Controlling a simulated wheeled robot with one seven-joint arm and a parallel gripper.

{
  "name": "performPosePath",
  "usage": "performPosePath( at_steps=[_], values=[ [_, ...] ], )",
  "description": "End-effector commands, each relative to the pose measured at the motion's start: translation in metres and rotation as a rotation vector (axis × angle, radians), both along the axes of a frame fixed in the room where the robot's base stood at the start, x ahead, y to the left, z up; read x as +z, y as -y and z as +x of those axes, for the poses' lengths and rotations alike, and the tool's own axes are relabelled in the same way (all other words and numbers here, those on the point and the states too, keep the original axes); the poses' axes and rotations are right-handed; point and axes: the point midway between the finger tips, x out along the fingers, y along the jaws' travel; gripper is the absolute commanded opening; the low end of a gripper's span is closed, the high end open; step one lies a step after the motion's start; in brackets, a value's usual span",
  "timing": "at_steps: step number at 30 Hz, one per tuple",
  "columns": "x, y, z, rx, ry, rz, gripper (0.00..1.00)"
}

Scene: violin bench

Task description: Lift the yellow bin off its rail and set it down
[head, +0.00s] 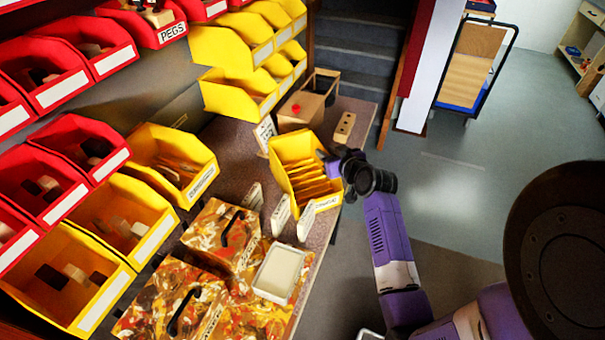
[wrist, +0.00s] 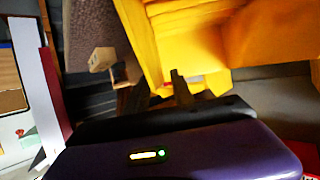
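The yellow bin (head: 318,203) holds a row of upright yellow cards or packets and has a white label on its front. In the head view it is out over the bench's right edge, apart from the racked bins and slightly tilted. My gripper (head: 335,168) is at the bin's right wall and appears shut on it. In the wrist view the bin (wrist: 190,40) fills the top right, with a dark finger (wrist: 181,88) against its wall. The other fingertip is mostly hidden. I cannot tell whether the bin's base touches the bench.
Racked yellow bins (head: 228,50) and red bins (head: 80,45) line the left, with a gap between yellow ones. The bench (head: 240,178) carries a cardboard box (head: 301,111), a wooden block (head: 344,127), white cards, paint-splashed boxes (head: 222,232) and a white tray (head: 279,272). Floor lies right.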

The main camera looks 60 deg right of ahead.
Motion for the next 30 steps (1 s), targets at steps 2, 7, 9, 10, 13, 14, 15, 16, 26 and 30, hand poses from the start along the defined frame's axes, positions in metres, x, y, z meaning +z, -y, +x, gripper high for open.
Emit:
performPosePath(
  at_steps=[2, 7, 9, 10, 13, 14, 15, 16, 26, 30],
  values=[
    [-0.0030, 0.0071, 0.0064, -0.001, 0.000, 0.001, 0.29],
    [-0.0068, 0.0125, 0.0133, -0.001, 0.001, -0.001, 0.29],
    [-0.0073, 0.0126, 0.0136, -0.001, 0.001, -0.001, 0.29],
    [-0.0073, 0.0126, 0.0136, -0.001, 0.001, -0.001, 0.29],
    [-0.0074, 0.0124, 0.0135, -0.001, 0.001, -0.001, 0.29],
    [-0.0074, 0.0124, 0.0135, -0.001, 0.001, -0.001, 0.25],
    [-0.0073, 0.0123, 0.0134, -0.001, 0.001, 0.000, 0.17],
    [-0.0074, 0.0123, 0.0134, -0.001, 0.001, 0.000, 0.11],
    [-0.0073, 0.0122, 0.0132, -0.001, 0.000, 0.000, 0.00],
    [-0.0074, 0.0122, 0.0132, -0.001, 0.000, 0.000, 0.00]
  ],
)
